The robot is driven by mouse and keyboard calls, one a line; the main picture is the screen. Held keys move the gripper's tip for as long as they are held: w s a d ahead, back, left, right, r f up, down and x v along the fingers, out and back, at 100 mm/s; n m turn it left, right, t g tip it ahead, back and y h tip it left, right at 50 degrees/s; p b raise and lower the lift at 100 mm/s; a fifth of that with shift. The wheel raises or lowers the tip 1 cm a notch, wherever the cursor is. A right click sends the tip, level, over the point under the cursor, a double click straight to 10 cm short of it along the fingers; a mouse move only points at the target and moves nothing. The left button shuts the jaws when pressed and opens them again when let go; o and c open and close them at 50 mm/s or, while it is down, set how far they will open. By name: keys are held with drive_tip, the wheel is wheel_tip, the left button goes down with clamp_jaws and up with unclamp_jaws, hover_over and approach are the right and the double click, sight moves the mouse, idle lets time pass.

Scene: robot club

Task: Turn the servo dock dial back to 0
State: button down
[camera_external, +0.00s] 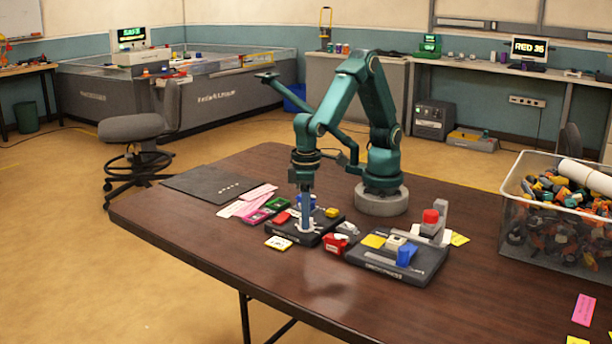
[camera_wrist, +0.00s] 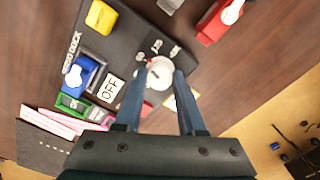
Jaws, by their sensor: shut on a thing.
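The servo dock (camera_external: 312,238) is a dark panel on the table under my gripper (camera_external: 305,227). It shows in the wrist view (camera_wrist: 118,57) with its name along one edge. The white round dial (camera_wrist: 158,67) is between the two blue fingertips of my gripper (camera_wrist: 160,77), which is shut on it. Small marks surround the dial, but I cannot read its setting. A blue switch (camera_wrist: 80,75) with a white OFF label (camera_wrist: 109,88) and a yellow block (camera_wrist: 101,17) are also on the dock.
A second dark panel (camera_external: 400,269) with yellow, white and blue parts stands to the right. A red box (camera_external: 335,243) sits between the panels. A clear bin of parts (camera_external: 545,245) is at the right.

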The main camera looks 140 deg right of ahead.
drive_tip(key=n, duration=0.5)
drive_tip(key=shift+n, duration=0.3)
drive_tip(key=n, duration=1)
drive_tip(key=shift+n, duration=2.6)
drive_tip(key=c, duration=0.5)
unclamp_jaws()
